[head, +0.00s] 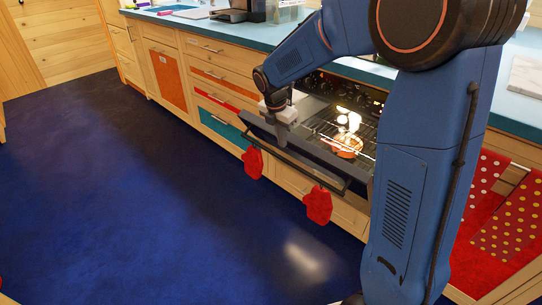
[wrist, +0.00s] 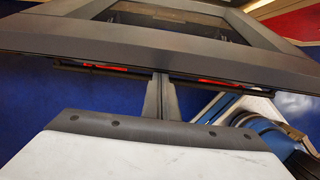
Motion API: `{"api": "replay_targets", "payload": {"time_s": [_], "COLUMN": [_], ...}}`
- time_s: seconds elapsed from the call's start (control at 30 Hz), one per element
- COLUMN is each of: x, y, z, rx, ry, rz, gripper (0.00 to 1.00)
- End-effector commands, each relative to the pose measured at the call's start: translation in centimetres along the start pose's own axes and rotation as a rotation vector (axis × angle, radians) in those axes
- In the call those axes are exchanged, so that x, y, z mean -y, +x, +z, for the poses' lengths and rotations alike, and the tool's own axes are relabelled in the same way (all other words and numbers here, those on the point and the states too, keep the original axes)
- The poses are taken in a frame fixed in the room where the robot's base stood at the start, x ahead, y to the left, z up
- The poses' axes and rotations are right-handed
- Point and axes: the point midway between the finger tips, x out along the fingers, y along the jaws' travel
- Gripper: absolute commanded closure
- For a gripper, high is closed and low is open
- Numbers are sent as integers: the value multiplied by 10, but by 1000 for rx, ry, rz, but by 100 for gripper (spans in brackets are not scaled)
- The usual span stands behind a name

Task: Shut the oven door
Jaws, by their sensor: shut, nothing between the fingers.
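The oven door (head: 325,158) hangs partly open, tilted outward, with the lit oven cavity (head: 340,118) showing behind it. Its dark inner face and glass also span the top of the wrist view (wrist: 90,40). A dark bar handle (head: 300,167) runs along the door's outer side. My gripper (head: 281,141) is at the door's upper edge, toward its left end. In the wrist view my gripper (wrist: 160,80) has its fingers together and empty, with their tips at the door's edge. I cannot tell whether they touch it.
Two red mitts (head: 252,162) (head: 318,204) hang at the door handle. A dish of food (head: 346,146) sits on the oven rack. Drawers and cabinets (head: 205,72) line the left, under a blue countertop (head: 255,36). The dark blue floor (head: 130,190) in front is clear.

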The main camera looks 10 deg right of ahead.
Motion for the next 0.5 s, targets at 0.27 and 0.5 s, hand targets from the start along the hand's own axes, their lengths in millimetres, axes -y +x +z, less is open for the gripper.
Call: {"api": "replay_targets", "payload": {"time_s": [0.27, 0.5], "x": [0, 0], "y": [-18, -27], "z": [67, 111], "rx": [-127, -189], "ry": [6, 2], "rz": [1, 1], "gripper": [100, 100]}}
